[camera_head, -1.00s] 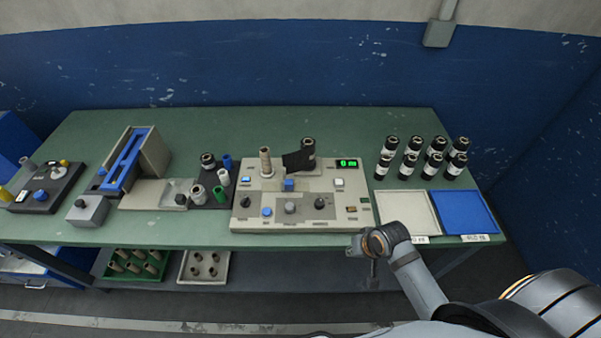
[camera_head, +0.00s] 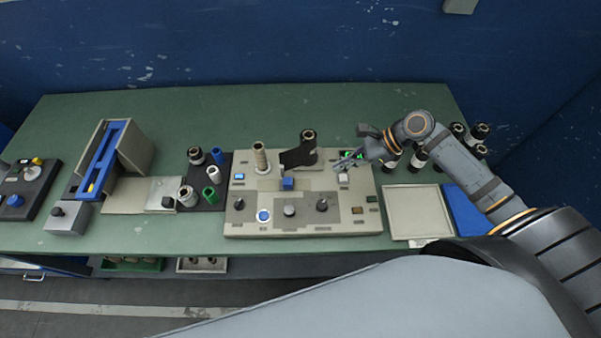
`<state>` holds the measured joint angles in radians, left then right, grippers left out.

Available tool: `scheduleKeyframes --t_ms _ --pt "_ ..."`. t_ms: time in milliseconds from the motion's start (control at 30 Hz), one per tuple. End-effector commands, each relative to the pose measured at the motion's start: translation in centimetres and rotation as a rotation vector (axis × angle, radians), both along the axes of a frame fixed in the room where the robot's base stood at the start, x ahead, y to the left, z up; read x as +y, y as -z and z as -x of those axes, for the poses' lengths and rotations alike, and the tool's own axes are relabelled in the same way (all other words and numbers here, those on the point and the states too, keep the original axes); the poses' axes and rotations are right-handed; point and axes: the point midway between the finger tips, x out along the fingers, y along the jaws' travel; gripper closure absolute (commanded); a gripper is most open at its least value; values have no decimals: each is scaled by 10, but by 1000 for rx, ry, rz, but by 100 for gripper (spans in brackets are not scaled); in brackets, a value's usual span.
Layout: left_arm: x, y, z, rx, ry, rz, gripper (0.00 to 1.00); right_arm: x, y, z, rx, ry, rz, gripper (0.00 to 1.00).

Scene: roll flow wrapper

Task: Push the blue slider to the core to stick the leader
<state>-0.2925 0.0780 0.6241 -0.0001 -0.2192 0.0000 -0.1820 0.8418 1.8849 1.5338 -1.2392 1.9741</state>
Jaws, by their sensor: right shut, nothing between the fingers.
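The blue slider (camera_head: 287,184) is a small block on the light panel of the winding machine (camera_head: 370,217). The tan core (camera_head: 260,156) stands upright on the panel, behind and left of the slider. A black roll (camera_head: 308,138) stands at the back, and its dark leader (camera_head: 292,159) stretches left toward the core. A small gap seems to show between the leader's end and the core. My right gripper (camera_head: 337,164) is shut and empty, pointing left over the panel's right back, right of the leader and slider. My left gripper is not in view.
Several black rolls (camera_head: 418,158) stand behind my right arm, partly hidden by it. A white tray (camera_head: 417,212) and a blue tray (camera_head: 462,212) lie at the right. A dark holder with small cores (camera_head: 212,174) sits left of the panel. Knobs and buttons cover the panel's front.

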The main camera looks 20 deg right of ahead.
Motion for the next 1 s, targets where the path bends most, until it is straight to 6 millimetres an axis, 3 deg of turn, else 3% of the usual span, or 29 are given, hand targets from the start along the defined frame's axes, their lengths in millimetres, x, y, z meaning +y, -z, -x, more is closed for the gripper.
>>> scheduleKeyframes --t_ms 233,367,533,733,1000 --pt "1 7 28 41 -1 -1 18 27 26 -8 -2 2 -10 100" --pt "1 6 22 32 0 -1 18 46 45 -13 -2 1 -10 100" --pt "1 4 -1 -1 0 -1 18 71 70 -19 0 -1 -7 100" --pt "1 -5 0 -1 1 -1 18 98 68 -27 -2 -3 -3 100" --pt "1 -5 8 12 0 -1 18 106 70 -30 -2 -3 2 100"
